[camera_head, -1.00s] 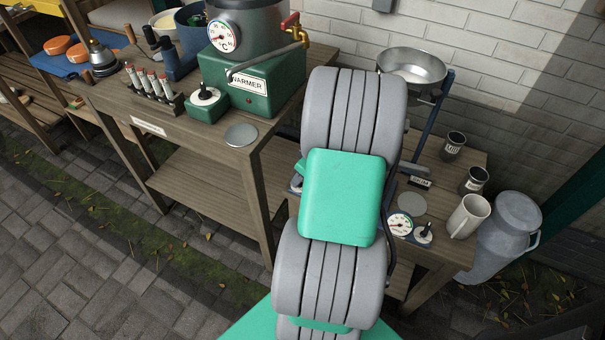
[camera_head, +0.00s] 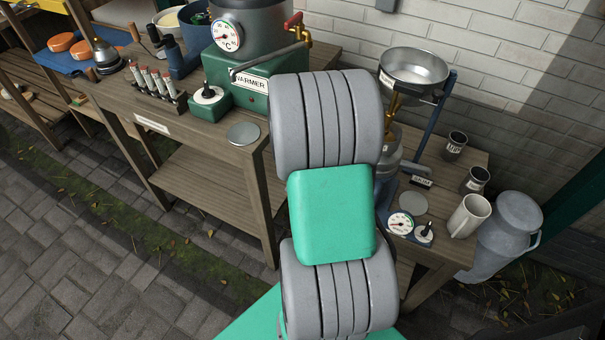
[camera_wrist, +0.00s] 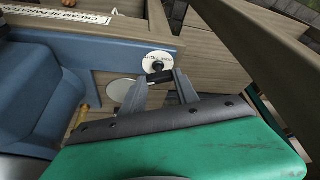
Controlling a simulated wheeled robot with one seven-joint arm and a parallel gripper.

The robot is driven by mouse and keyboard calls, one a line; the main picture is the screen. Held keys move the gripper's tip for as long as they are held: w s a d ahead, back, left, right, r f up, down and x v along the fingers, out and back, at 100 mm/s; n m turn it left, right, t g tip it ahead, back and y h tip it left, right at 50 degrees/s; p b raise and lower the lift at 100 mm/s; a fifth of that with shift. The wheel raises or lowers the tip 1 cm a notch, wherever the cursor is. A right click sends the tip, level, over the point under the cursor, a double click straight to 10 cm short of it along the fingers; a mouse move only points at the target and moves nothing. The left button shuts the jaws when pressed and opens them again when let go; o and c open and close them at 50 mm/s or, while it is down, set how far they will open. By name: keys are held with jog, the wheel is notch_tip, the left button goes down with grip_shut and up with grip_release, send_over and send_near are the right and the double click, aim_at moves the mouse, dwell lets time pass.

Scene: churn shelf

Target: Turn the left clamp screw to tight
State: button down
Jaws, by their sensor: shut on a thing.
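In the wrist view, a round white dial plate (camera_wrist: 158,56) with small lettering too small to read sits by the edge of the blue separator base. The dark clamp screw (camera_wrist: 157,66) stands at its middle. My gripper (camera_wrist: 161,77) reaches to it, with one finger on each side of a dark bar. It is shut on what seems to be the screw's handle; the fingers partly hide the grip. Whether the screw points to tight cannot be read. In the head view, my arm hides the gripper and the screw.
The blue separator body (camera_wrist: 35,95) fills the left of the wrist view. In the head view, the separator bowl (camera_head: 413,66) stands above the right bench. A dial (camera_head: 400,223), a white mug (camera_head: 469,216) and a milk can (camera_head: 508,235) are at right. The green warmer (camera_head: 250,92) is at left.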

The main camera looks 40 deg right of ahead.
jog(key=m, duration=0.1)
jog(key=m+g, duration=0.1)
jog(key=m, duration=0.2)
jog(key=shift+w+a+m+g+h+b, duration=0.15)
jog(key=shift+w+m+g+h+b, duration=0.15)
jog(key=shift+m+h, duration=0.1)
dwell(0.4)
jog(key=c, duration=0.9)
grip_release()
jog(key=shift+s, duration=0.1)
jog(key=p+v, duration=0.1)
jog(key=v, duration=0.6)
jog(key=shift+a+r, duration=0.15)
jog(key=shift+r, duration=0.2)
